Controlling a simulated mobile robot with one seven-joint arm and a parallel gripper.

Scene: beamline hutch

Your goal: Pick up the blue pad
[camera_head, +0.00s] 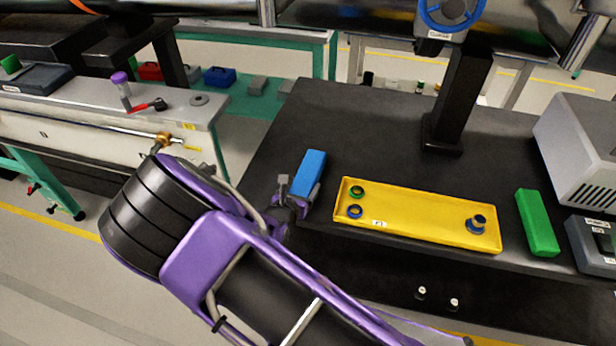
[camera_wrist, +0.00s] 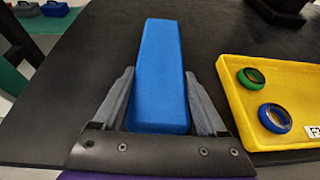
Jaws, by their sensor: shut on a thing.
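The blue pad (camera_head: 309,172) is an oblong block at the left part of the dark table, left of the yellow tray. In the wrist view the blue pad (camera_wrist: 160,70) points away from me, its near end between the two fingers. My gripper (camera_head: 298,192) is shut on the pad's near end; in the wrist view my gripper (camera_wrist: 160,105) has one grey finger along each side of it. I cannot tell whether the pad touches the table top.
A yellow tray (camera_head: 415,227) with rings and a small round part stands close to the right. A green block (camera_head: 537,222) lies beyond it. A black post (camera_head: 460,100) rises at the back. The dark table (camera_head: 350,115) is bare behind the pad.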

